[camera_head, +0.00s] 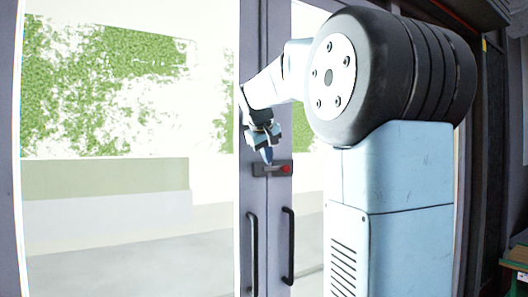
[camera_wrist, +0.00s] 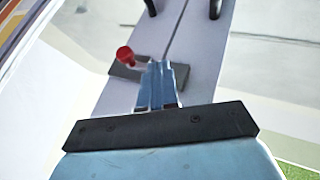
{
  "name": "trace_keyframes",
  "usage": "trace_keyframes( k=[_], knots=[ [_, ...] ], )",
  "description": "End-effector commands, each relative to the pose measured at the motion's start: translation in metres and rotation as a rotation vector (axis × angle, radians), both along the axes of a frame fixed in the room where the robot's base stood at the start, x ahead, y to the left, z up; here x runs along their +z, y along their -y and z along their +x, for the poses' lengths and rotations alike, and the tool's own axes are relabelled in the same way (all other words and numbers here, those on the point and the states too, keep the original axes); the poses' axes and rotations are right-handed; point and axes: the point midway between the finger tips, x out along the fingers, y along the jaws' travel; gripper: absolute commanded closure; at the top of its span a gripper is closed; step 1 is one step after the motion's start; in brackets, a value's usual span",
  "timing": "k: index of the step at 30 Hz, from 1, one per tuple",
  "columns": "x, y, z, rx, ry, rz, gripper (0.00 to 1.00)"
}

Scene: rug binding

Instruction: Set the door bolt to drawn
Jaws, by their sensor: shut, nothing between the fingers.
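The door bolt is a dark plate (camera_head: 259,170) mounted across the meeting edges of the double door, with a red knob (camera_head: 286,169) at its right end in the head view. In the wrist view the red knob (camera_wrist: 125,55) is at the upper left, on a short pale stem above the bolt plate (camera_wrist: 126,73). My gripper (camera_head: 267,160) is shut and empty, its fingertips at the plate to the left of the knob. In the wrist view my gripper's blue fingers (camera_wrist: 162,68) overlap the plate beside the knob and hide part of it. I cannot tell whether they touch it.
Two black vertical door handles, the left one (camera_head: 252,255) and the right one (camera_head: 288,247), are below the bolt. A large glass pane (camera_head: 110,200) fills the left door leaf. A green-edged table (camera_head: 517,256) stands at the far right.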

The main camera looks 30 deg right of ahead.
Motion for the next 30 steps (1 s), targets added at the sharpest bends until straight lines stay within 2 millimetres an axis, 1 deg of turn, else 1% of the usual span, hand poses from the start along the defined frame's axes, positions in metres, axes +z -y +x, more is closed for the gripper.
trace_keyframes(
  k=[1,10,12,18,22,30],
  knots=[
    [-0.009,0.004,0.004,-0.001,-0.004,0.001,1.0],
    [-0.049,0.027,0.029,-0.001,-0.004,0.001,1.0],
    [-0.043,0.04,0.029,-0.004,0.0,0.0,1.0],
    [-0.04,0.058,0.033,-0.002,0.0,0.0,1.0],
    [-0.039,0.064,0.033,-0.002,0.0,0.0,1.0],
    [-0.039,0.065,0.033,-0.002,0.0,0.0,1.0]
  ],
)
